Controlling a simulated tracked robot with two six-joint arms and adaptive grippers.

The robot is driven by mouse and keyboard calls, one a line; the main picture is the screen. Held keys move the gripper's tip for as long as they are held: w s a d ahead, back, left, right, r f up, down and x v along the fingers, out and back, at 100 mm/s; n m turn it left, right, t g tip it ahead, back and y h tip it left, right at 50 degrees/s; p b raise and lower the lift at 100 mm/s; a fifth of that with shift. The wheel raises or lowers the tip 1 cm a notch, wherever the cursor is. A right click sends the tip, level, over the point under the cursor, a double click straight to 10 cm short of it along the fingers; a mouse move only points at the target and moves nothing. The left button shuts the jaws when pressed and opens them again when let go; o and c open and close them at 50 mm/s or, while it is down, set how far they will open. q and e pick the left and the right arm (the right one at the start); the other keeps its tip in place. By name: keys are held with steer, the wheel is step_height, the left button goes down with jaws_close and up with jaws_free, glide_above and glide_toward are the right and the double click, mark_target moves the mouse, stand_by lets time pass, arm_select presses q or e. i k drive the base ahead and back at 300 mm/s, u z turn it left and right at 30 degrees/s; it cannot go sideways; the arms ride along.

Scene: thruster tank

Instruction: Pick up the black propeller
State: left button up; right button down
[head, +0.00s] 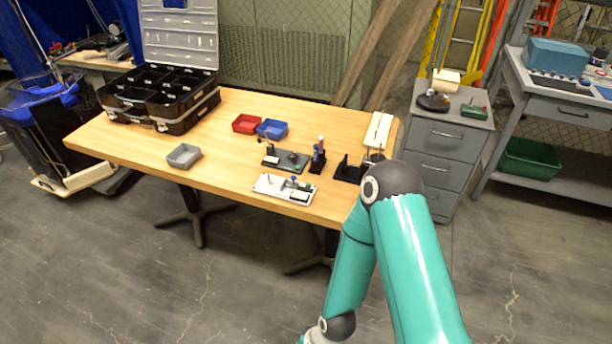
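I cannot make out the black propeller for sure; the small dark parts on the wooden table (230,168) are too small to tell apart. Dark pieces stand around a black holder (346,172) near the table's right end, partly behind my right arm. A dark board (285,160) with small parts lies left of it, and a white tray (268,188) with small parts lies in front. My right arm rises from the bottom and bends back down; its gripper is outside the picture. My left arm and gripper are not in view.
A black open organizer case (185,118) fills the table's far left. Grey (184,157), red (246,124) and blue (272,129) bins stand on the table. A grey drawer cabinet (440,160) stands right of it.

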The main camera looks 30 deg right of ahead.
mark_target(293, 158)
steer(key=z, duration=1.1)
steer(key=k, duration=0.1)
steer(key=z, duration=0.45)
steer(key=i, duration=0.7)
steer(key=u, duration=0.2)
steer(key=k, duration=0.85)
steer(key=z, duration=0.2)
steer(key=i, duration=1.05)
steer(key=u, duration=0.1)
